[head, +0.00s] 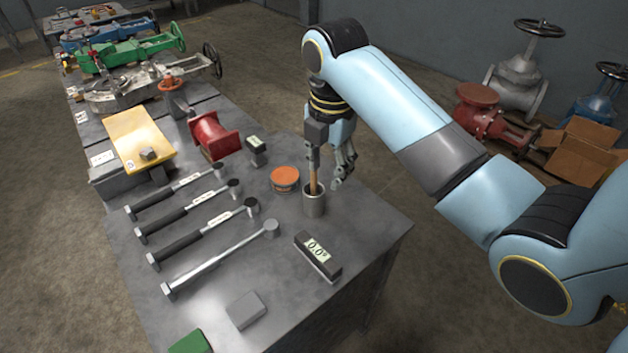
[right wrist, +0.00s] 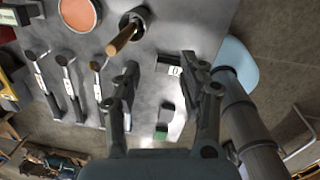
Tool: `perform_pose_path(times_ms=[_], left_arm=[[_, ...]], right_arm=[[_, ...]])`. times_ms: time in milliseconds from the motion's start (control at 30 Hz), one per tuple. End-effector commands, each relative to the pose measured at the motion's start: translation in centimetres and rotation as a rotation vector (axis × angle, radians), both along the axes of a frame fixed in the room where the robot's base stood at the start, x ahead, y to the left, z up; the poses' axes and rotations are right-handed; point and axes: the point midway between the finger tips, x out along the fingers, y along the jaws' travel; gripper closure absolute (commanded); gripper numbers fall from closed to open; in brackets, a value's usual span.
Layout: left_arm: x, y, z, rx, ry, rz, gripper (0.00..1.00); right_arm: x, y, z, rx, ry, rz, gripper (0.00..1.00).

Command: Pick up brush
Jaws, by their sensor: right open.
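The brush (head: 313,187) stands in a metal cup (head: 314,205) near the table's right edge, with only its wooden handle showing and its bristles hidden. One finger overlaps the top of the handle in the head view. In the right wrist view the brush handle (right wrist: 122,40) leans out of the cup (right wrist: 137,20), ahead and to the left of my open right gripper (right wrist: 160,68), outside the gap between the fingers. My left gripper is not in view.
An orange-lidded tin (head: 285,178) stands beside the cup. A digital gauge (head: 317,256) lies in front of it. Several torque wrenches (head: 205,221) lie to the left. A red flanged spool (head: 213,136) and a yellow box (head: 138,136) stand further back.

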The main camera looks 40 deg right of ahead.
Motion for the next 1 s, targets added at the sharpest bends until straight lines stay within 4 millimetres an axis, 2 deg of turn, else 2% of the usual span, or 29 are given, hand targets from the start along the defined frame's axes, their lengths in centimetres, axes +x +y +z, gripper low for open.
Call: perform_pose_path(times_ms=[33, 133, 300, 367, 600, 867, 1000], left_arm=[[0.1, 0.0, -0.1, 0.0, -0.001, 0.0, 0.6], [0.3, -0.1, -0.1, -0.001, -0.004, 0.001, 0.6], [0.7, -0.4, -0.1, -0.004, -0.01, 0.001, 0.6], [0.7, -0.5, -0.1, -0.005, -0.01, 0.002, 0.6], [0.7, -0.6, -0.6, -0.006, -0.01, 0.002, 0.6], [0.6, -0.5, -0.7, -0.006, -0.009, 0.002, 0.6], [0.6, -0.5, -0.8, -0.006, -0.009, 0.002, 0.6]], right_arm=[[1.7, -0.2, 0.6, 0.0, 0.013, 0.108, 0.58], [3.8, -0.4, 1.5, 0.001, 0.045, 0.308, 0.58], [5.8, -0.5, 2.6, 0.012, 0.075, 0.521, 0.58], [6.0, -0.6, 2.4, 0.015, 0.08, 0.556, 0.58], [6.1, -0.6, -1.3, 0.016, 0.083, 0.576, 0.58], [5.9, -0.7, -3.7, 0.015, 0.083, 0.574, 0.58], [5.5, -1.0, -6.1, 0.015, 0.084, 0.574, 0.58]])
